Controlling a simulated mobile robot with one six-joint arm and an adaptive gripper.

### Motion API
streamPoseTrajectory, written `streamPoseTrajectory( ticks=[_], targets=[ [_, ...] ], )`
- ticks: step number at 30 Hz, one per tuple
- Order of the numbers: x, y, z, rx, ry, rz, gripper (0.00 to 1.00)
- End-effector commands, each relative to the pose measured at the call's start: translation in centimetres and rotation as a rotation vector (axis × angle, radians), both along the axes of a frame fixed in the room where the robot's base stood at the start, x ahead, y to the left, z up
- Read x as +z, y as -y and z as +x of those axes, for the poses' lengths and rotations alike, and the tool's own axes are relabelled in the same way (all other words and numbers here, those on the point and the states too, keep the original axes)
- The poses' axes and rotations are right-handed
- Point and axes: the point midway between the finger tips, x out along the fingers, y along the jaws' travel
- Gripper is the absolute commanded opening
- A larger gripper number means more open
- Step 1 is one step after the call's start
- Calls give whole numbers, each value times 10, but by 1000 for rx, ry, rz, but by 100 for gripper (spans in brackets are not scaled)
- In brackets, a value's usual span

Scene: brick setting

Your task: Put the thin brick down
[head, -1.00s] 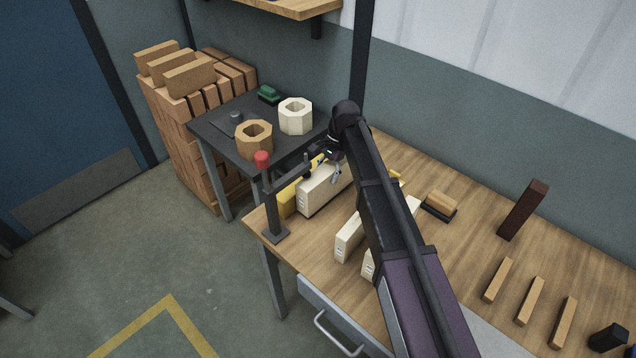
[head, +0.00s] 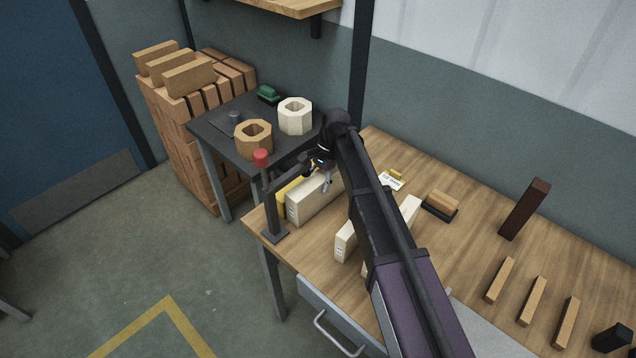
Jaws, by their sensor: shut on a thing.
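A long, narrow cream brick (head: 308,203) is at the left end of the wooden bench (head: 468,250), standing on its long edge. I take it as the thin brick. My gripper (head: 326,184) is shut on it from above, near its far end. My arm hides part of that end. The brick is low over the bench; I cannot tell whether its underside touches the wood. A yellow block (head: 286,195) is close behind it, partly hidden by it.
A black stand with a red knob (head: 261,158) is just left of the brick. More cream bricks (head: 346,241) are partly under my arm. A dark table (head: 213,135) with two hollow blocks adjoins the far left. A white card (head: 391,181) lies right of my arm.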

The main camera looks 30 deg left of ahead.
Motion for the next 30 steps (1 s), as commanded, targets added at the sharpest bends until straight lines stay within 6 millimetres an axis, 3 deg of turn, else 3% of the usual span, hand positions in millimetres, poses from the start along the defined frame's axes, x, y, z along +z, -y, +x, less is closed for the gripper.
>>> streamPoseTrajectory(
  ticks=[6,7,9,10,30],
  targets=[
    [-2,-1,-1,1,-1,1,10],
    [-3,-1,-1,1,0,-1,74],
    [-2,-1,0,1,0,0,95],
    [-2,-1,0,1,0,0,100],
    [4,-1,1,1,0,0,100]
  ],
)
